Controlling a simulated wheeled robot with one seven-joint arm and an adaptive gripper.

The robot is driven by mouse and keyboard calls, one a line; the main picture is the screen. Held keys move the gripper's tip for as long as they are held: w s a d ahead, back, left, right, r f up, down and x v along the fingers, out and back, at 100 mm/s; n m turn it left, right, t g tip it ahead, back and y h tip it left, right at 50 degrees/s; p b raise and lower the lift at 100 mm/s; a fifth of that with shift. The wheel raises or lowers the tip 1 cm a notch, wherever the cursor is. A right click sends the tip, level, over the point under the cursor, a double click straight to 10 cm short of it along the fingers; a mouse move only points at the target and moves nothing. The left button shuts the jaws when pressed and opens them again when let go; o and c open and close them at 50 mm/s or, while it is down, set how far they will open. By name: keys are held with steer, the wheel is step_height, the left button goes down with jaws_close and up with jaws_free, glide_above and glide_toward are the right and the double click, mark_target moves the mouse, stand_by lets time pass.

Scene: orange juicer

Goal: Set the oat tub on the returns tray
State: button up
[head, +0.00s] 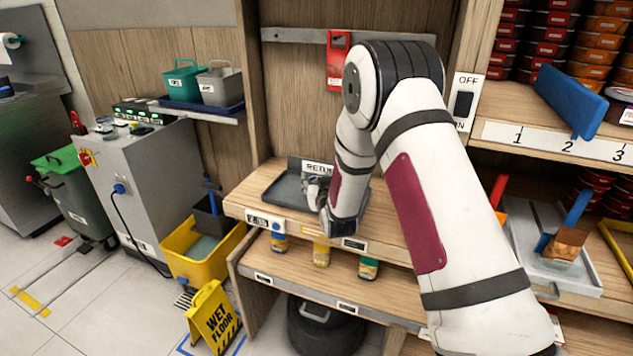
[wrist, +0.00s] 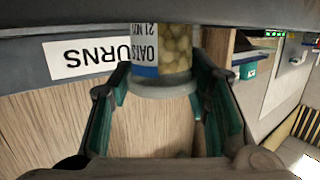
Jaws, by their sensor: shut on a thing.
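The oat tub (wrist: 173,50) shows in the wrist view, with a white and blue label reading OATS, pale round contents and a grey rim. My gripper (wrist: 163,78) is shut on it, one teal-padded finger on either side. In the head view my gripper (head: 318,195) is over the right part of the dark grey returns tray (head: 279,192), and I cannot make out the tub there. The returns sign (head: 318,168) stands at the tray's back and appears upside down in the wrist view (wrist: 85,58). Whether the tub touches the tray is hidden.
The tray lies on a wooden shelf (head: 262,212); small jars (head: 321,255) stand on the shelf below. A red holder (head: 338,62) hangs on the back panel. A yellow mop bucket (head: 195,250) and wet floor sign (head: 214,318) stand at the left.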

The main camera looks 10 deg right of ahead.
steer(key=o, duration=1.2)
steer(key=shift+f, duration=0.1)
